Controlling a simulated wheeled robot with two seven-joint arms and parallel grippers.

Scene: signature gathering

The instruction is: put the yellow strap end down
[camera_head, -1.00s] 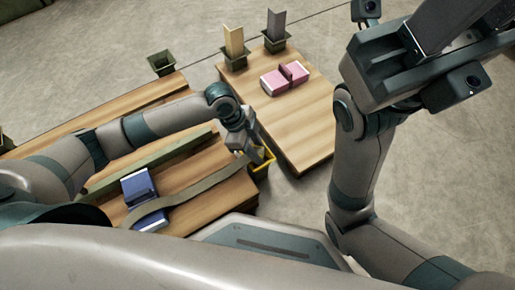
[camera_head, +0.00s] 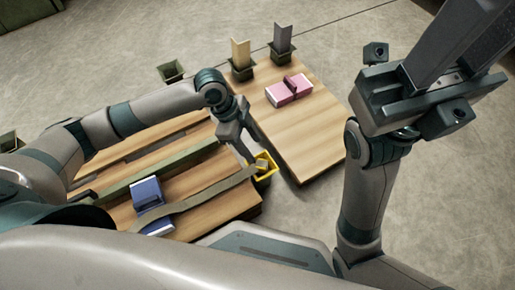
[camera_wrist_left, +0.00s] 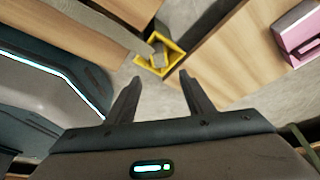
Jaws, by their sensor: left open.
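The long olive-grey strap (camera_head: 205,197) runs over a blue-and-white block (camera_head: 148,194) on the left table. Its far end (camera_head: 261,164) lies at the small yellow-rimmed bin (camera_head: 265,176) by the table's corner. In the left wrist view the strap end (camera_wrist_left: 158,42) reaches into the yellow bin (camera_wrist_left: 178,62); how deep it sits is unclear. My left gripper (camera_head: 250,158) is close to the bin. In its wrist view the fingers (camera_wrist_left: 158,80) are apart, with nothing between them, just short of the bin. My right gripper (camera_head: 460,40) is raised at the upper right; its fingertips are not clear.
The right table (camera_head: 300,130) bears a pink-and-white block (camera_head: 289,90). Dark bins with a yellow upright (camera_head: 241,53) and a grey upright (camera_head: 283,38) stand at its far end. Another dark bin (camera_head: 172,70) stands beyond the left table. Bare floor lies to the right.

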